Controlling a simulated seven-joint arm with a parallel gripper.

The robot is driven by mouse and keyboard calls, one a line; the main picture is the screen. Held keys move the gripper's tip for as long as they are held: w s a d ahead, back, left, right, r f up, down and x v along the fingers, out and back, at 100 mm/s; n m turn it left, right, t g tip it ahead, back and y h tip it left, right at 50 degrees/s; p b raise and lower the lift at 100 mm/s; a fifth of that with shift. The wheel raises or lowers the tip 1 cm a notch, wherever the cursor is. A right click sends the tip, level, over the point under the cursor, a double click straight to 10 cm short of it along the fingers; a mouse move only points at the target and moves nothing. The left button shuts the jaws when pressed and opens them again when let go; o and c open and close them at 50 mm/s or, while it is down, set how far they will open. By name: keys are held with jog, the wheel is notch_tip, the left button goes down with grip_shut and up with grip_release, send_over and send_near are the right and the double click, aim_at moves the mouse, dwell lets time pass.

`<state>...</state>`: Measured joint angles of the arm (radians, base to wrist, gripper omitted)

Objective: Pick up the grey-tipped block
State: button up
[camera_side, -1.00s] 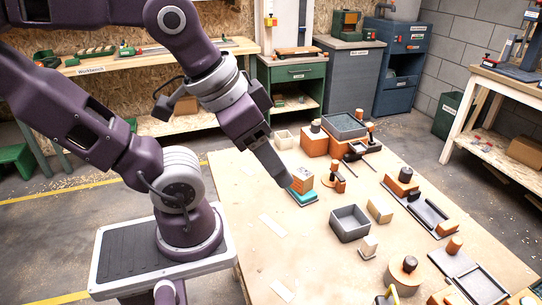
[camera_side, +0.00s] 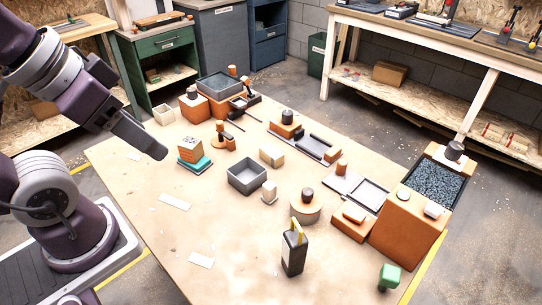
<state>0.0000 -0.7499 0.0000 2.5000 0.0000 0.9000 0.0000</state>
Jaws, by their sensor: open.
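I cannot tell for sure which piece is the grey-tipped block. A small upright pale block (camera_side: 269,192) with a light greyish top stands on a flat base near the table's middle, just right of the grey open box (camera_side: 247,175). A cream block (camera_side: 271,156) lies behind it. My gripper (camera_side: 158,150) is open and empty, angled down above the left part of the table, a little left of an orange-and-wood block (camera_side: 190,150) on a teal base. It is well apart from the pale block. Its individual fingers are hard to make out.
A dark box with a yellow handle (camera_side: 294,252) stands at the front. A round wooden piece (camera_side: 305,205) is right of the pale block. A large orange block (camera_side: 408,229) and a gravel-filled tray (camera_side: 437,184) fill the right end. The table's front left is mostly bare.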

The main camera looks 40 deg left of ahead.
aim_at(271, 151)
jog(key=shift+o, duration=0.2)
jog(key=o, duration=0.8)
jog(key=w+a+f+t, duration=0.15)
jog(key=w+f, duration=0.25)
jog(key=w, duration=0.5)
jog(key=w+a+f+t+y, duration=0.1)
jog(key=w+a+f, duration=0.2)
jog(key=w, duration=0.5)
jog(key=w+a+f+t, duration=0.1)
jog(key=w+a+f, duration=0.25)
jog(key=w, duration=0.55)
jog(key=w+f+t, duration=0.1)
jog(key=f, duration=0.5)
jog(key=w+a+f+t, duration=0.1)
jog(key=f, duration=0.5)
jog(key=w+f+t+h, duration=0.1)
jog(key=f, duration=0.5)
jog(key=shift+w+a, duration=0.25)
jog(key=shift+a, duration=0.1)
jog(key=x, duration=0.7)
jog(key=shift+w+r, duration=0.15)
jog(key=shift+r, duration=0.15)
